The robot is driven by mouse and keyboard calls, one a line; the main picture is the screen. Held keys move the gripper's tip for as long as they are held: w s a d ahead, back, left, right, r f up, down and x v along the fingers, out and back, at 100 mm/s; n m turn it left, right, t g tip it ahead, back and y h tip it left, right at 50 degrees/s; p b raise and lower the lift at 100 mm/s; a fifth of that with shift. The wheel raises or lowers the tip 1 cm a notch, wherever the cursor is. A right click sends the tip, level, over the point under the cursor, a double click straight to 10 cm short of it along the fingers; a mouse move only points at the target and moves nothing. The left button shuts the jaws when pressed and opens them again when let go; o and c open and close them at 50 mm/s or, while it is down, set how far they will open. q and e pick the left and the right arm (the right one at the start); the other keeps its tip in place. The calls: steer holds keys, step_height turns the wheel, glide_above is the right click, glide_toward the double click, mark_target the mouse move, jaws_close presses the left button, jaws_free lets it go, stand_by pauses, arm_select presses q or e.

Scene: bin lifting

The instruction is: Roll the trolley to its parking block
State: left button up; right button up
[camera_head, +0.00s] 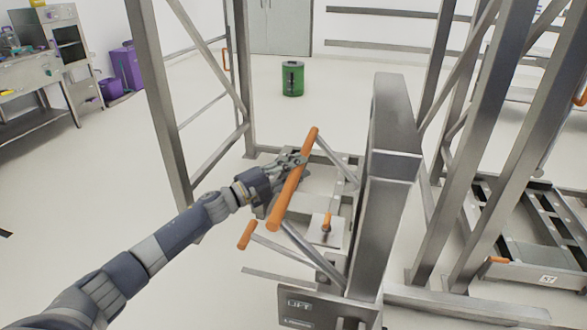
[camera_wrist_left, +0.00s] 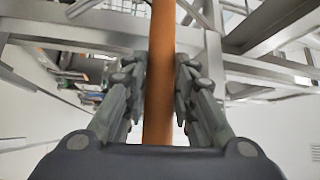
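The trolley is a grey metal frame (camera_head: 392,180) with a low base and a long orange handle bar (camera_head: 286,195) on its left side. The bar also runs up the middle of the left wrist view (camera_wrist_left: 159,75). My left gripper (camera_head: 291,163) has its fingers on both sides of this bar, close against it, and looks shut on it near its upper half. A smaller orange grip (camera_head: 247,235) and an orange-topped lever (camera_head: 326,224) sit lower on the trolley. My right gripper is out of view. I cannot pick out a parking block.
Tall steel posts (camera_head: 158,95) stand behind and left of the trolley, with more frames on the right. A low rack (camera_head: 530,232) lies at right. A green bin (camera_head: 292,78) stands on open floor at the back. A workbench (camera_head: 40,85) is far left.

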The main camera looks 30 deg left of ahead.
arm_select(q)
steer(key=o, duration=0.4)
steer(key=shift+w+d+r, duration=0.1)
steer(key=shift+w+d, duration=0.15)
steer(key=shift+d, duration=0.4)
steer(key=shift+w+d+r, duration=0.1)
steer(key=shift+w+d, duration=0.1)
steer(key=shift+d, duration=0.4)
steer(key=shift+s+a+f, duration=0.3)
steer(key=shift+s+a, duration=0.35)
steer(key=shift+s, duration=0.05)
steer(key=v, duration=1)
steer(key=shift+s+r, duration=0.15)
steer(key=shift+s, duration=0.05)
